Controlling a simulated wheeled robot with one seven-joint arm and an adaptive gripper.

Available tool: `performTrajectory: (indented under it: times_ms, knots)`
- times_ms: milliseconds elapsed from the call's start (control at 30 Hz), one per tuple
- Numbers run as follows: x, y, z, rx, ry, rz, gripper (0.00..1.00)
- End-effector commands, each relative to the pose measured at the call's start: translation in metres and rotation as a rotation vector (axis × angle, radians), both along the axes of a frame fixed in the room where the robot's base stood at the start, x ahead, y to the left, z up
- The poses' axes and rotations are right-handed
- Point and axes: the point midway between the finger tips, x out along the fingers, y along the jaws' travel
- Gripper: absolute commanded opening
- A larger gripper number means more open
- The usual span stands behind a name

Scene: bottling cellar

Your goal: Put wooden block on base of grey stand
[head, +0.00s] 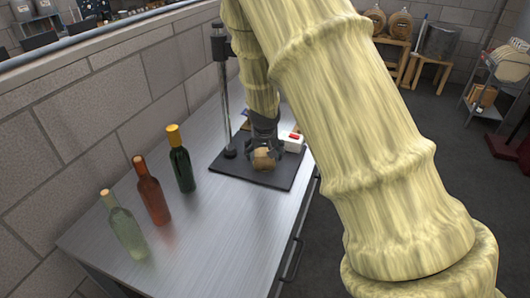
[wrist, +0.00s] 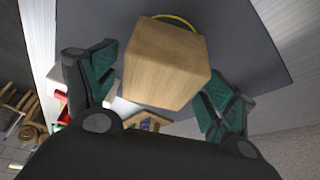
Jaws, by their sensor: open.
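The wooden block (head: 263,159) is on or just above the dark base (head: 278,181) of the grey stand (head: 224,90) in the head view. In the wrist view the block (wrist: 165,62) sits between my two fingers, with the grey base (wrist: 238,40) behind it. My gripper (head: 263,147) points down at the block from above. It also shows in the wrist view (wrist: 158,90), its green-padded fingers spread with a gap visible on either side of the block. I cannot tell whether the block rests fully on the base. A yellow curved line shows at the block's far edge.
Three bottles stand on the metal table left of the stand: clear (head: 125,227), red-brown (head: 152,192) and dark green (head: 181,163). A brick wall (head: 120,110) runs along the table's left side. The front tabletop (head: 215,235) is clear.

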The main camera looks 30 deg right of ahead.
Motion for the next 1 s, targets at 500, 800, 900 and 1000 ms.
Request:
performTrajectory:
  times_ms: [500,800,900,1000]
  knots:
    - [-0.013,0.007,0.042,-0.003,-0.003,0.003,0.84]
    - [-0.031,0.015,0.087,-0.002,-0.002,0.001,0.84]
    - [-0.035,0.017,0.098,-0.001,-0.003,0.001,0.84]
    - [-0.038,0.019,0.106,-0.001,-0.002,0.001,0.84]
